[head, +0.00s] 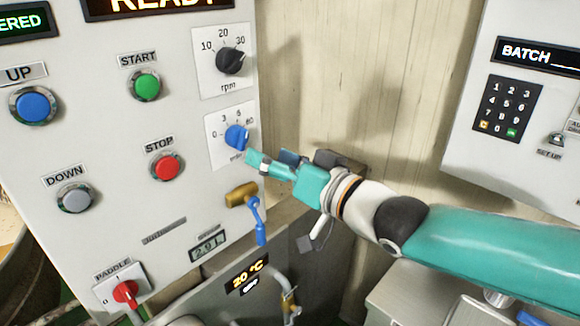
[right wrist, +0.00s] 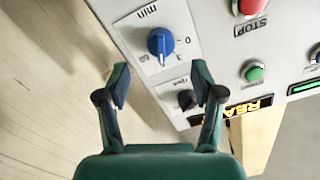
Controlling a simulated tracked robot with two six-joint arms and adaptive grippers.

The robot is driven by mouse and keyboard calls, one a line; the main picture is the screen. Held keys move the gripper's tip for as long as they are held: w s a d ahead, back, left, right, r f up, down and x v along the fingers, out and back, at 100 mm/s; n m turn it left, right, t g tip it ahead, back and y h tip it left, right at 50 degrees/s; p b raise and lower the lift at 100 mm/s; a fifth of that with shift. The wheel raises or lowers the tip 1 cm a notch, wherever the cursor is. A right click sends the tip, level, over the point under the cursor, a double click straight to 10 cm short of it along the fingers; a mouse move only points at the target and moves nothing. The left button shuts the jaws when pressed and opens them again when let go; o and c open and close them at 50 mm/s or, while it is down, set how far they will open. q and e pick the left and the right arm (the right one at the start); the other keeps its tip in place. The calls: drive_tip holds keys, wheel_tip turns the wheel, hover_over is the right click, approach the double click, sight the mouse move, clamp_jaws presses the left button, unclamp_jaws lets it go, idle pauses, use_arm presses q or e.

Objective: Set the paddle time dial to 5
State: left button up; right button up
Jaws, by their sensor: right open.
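The paddle time dial is a blue knob (head: 237,136) on a white plate marked min, with 0, 3 and 5 readable around it. It is on the right edge of the grey control panel (head: 110,130). The right wrist view also shows the blue knob (right wrist: 160,42), upside down, beyond the fingertips. I cannot tell for sure which number its pointer faces. My right gripper (head: 266,158) is just right of and below the knob in the head view. In the right wrist view my right gripper (right wrist: 162,82) is open and empty, its fingers apart. My left gripper is not in view.
A black rpm dial (head: 230,60) is directly above the blue one. A green START button (head: 146,86) and a red STOP button (head: 167,166) are to the left. A brass fitting with a blue lever (head: 257,220) sticks out below. A keypad panel (head: 507,108) is at right.

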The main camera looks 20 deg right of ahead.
drive_tip(key=v, duration=0.4)
drive_tip(key=shift+f, duration=0.1)
idle(0.3)
drive_tip(key=m+g, duration=0.2)
drive_tip(key=g, duration=0.2)
approach(260, 227)
drive_tip(key=shift+h, duration=0.4)
drive_tip(key=x, duration=0.6)
drive_tip(key=shift+w+a+p, duration=0.25)
drive_tip(key=shift+a+p, duration=0.05)
drive_tip(key=shift+p, duration=0.05)
wheel_tip(260, 227, down, 18)
drive_tip(key=s+a+m+g, duration=0.2)
drive_tip(key=g, duration=0.2)
drive_tip(key=s+a+f+n+g+h, duration=0.2)
drive_tip(key=s+f+g, duration=0.6)
drive_tip(key=s+f, duration=1.1)
drive_tip(key=shift+s+a+f+p, duration=0.3)
drive_tip(key=shift+s+f+p, duration=0.1)
drive_tip(key=shift+f, duration=0.6)
